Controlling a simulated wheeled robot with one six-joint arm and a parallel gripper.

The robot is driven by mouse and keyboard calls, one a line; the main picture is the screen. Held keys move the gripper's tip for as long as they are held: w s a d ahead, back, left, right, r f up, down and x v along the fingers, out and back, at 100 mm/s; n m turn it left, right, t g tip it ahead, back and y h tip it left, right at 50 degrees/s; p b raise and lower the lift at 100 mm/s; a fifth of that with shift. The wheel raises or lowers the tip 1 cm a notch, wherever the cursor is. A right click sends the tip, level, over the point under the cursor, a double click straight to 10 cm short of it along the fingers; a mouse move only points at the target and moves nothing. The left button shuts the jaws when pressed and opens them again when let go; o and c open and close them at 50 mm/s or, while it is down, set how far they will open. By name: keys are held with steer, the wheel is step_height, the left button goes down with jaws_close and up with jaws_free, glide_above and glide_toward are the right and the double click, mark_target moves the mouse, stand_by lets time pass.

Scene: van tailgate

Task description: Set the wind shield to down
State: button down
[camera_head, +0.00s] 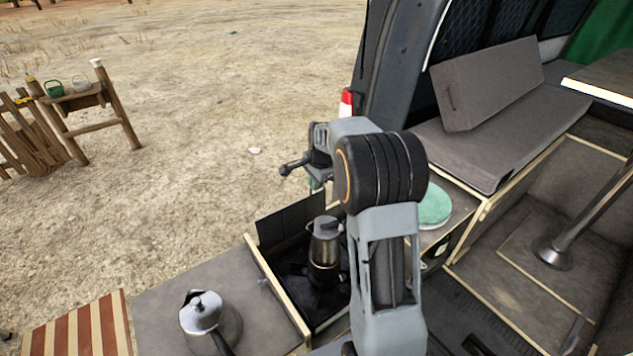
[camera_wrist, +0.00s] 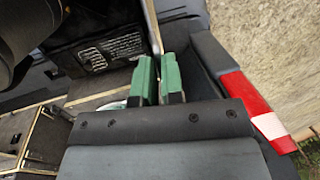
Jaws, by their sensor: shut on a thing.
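The wind shield (camera_head: 284,223) is a dark, folded panel standing upright along the far side of the stove box in the head view. In the wrist view a black panel with white printed text (camera_wrist: 98,50) lies left of the fingers, and its thin pale edge runs down between them. My gripper (camera_head: 313,184) is at the shield's upper right part, partly hidden behind my arm. Its two green fingers (camera_wrist: 157,78) are close together in the wrist view, shut on the shield's edge. The exact contact is hard to see.
A moka pot (camera_head: 325,246) stands on the stove, just in front of the shield. A kettle (camera_head: 205,314) is on the left counter. A round green lid (camera_head: 435,207) lies right of my arm. The van's red and white tail light (camera_wrist: 246,93) is close to my gripper.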

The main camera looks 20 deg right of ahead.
mark_target(316, 211)
step_height(316, 211, down, 12)
steer(key=b, duration=0.8)
steer(key=shift+f+b, duration=0.15)
steer(key=shift+b, duration=0.15)
steer(key=shift+s, duration=0.1)
steer(key=c, duration=1.4)
jaws_free()
steer(key=shift+f, duration=0.1)
steer(key=shift+o, duration=0.8)
step_height(316, 211, up, 14)
steer(key=s+b, duration=0.1)
steer(key=s, duration=0.1)
steer(key=shift+s+d+f, duration=0.15)
steer(key=shift+s+d, duration=0.05)
steer(key=shift+d, duration=0.05)
